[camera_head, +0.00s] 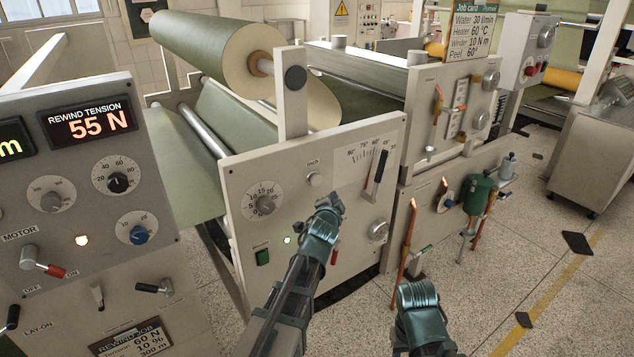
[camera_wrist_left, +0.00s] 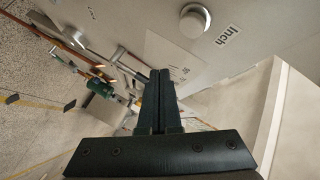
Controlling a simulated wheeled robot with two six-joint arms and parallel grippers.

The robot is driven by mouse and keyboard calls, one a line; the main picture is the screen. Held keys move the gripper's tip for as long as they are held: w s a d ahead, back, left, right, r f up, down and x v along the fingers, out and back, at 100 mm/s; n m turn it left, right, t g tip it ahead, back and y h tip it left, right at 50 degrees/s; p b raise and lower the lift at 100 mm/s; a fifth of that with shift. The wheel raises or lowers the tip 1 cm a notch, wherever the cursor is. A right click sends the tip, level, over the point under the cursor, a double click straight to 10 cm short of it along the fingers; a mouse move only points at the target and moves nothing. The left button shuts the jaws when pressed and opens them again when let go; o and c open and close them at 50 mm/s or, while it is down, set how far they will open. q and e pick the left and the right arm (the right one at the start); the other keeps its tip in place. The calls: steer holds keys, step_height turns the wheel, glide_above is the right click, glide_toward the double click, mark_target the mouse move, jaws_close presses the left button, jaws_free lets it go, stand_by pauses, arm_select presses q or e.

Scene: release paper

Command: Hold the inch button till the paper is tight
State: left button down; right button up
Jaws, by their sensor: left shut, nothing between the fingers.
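The round grey inch button (camera_head: 314,179) sits on the pale machine panel below the word "Inch". It also shows at the top of the left wrist view (camera_wrist_left: 193,21). My left gripper (camera_head: 329,203) is shut and empty in front of the panel, just below the button in the head view. In the left wrist view its closed fingers (camera_wrist_left: 160,76) point below the button, with a visible gap. The green paper (camera_head: 182,155) runs below a large roll (camera_head: 205,45); I cannot tell how tight it is. My right gripper (camera_head: 418,296) is low at the right, its fingers unclear.
The same panel holds a dial (camera_head: 264,203), a lit lamp (camera_head: 287,240), a green switch (camera_head: 262,256) and an angle scale with a dark lever (camera_head: 380,166). The left console's display (camera_head: 88,122) reads 55 N. Open floor (camera_head: 510,240) lies at the right.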

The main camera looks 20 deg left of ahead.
mark_target(320, 182)
arm_select(q)
steer(key=w+a, duration=0.3)
steer(key=a, duration=0.2)
steer(key=shift+w, duration=0.4)
steer(key=shift+w, duration=0.1)
stand_by(1.8)
steer(key=shift+w+a, duration=0.2)
steer(key=shift+a, duration=0.05)
steer(key=shift+w+a, duration=0.3)
steer(key=shift+a, duration=0.1)
stand_by(4.6)
